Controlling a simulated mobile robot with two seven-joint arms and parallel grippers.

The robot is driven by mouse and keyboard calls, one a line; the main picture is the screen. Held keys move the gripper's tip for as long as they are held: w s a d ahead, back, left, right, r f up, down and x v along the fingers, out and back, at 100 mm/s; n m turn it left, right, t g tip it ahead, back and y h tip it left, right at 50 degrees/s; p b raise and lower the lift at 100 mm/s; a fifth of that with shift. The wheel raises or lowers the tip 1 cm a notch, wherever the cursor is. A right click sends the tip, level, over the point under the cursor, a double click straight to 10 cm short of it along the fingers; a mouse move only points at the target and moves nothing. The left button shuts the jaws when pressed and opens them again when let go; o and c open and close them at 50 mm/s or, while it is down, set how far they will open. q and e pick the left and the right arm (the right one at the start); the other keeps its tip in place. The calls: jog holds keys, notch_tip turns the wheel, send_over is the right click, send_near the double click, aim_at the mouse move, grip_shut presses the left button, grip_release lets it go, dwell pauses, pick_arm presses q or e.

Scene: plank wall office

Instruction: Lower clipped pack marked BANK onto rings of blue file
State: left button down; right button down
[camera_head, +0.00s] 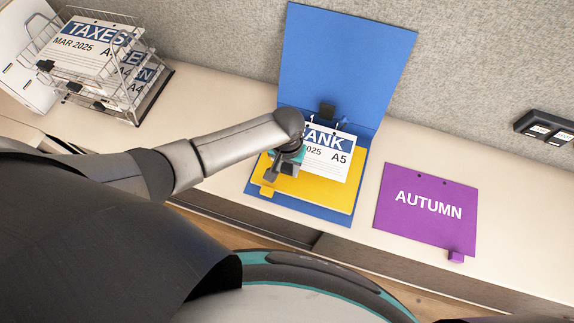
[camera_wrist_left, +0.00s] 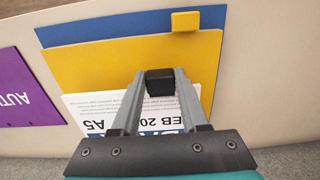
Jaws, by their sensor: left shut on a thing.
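The white pack (camera_head: 338,165) reads BANK and A5 and lies over the open blue file (camera_head: 345,60) and its yellow sheet (camera_head: 310,192). The left wrist view also shows the pack (camera_wrist_left: 85,108), upside down, over the yellow sheet (camera_wrist_left: 120,62). My left gripper (camera_head: 271,173) is at the pack's lower left edge. In the wrist view its fingers are shut on a black clip (camera_wrist_left: 160,82) at that edge. Pale ring tips show near the pack's top edge, beside a dark block (camera_head: 327,110). Whether the rings pass through the pack, I cannot tell. My right gripper is out of view.
A purple sheet marked AUTUMN (camera_head: 428,208) lies right of the file. A wire rack (camera_head: 152,62) with clipped packs, one marked TAXES (camera_head: 88,50), stands at the left. A black socket box (camera_head: 545,127) is at the right. Bare desk lies between rack and file.

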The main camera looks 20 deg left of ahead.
aim_at(287, 174)
pick_arm(q)
jog(key=shift+p, duration=0.3)
jog(key=shift+f+b, duration=1.55)
jog(key=shift+f, duration=0.6)
jog(key=shift+c, duration=1.7)
grip_release()
jog(key=shift+r, duration=0.15)
notch_tip(287, 174, up, 15)
jog(key=p, duration=0.4)
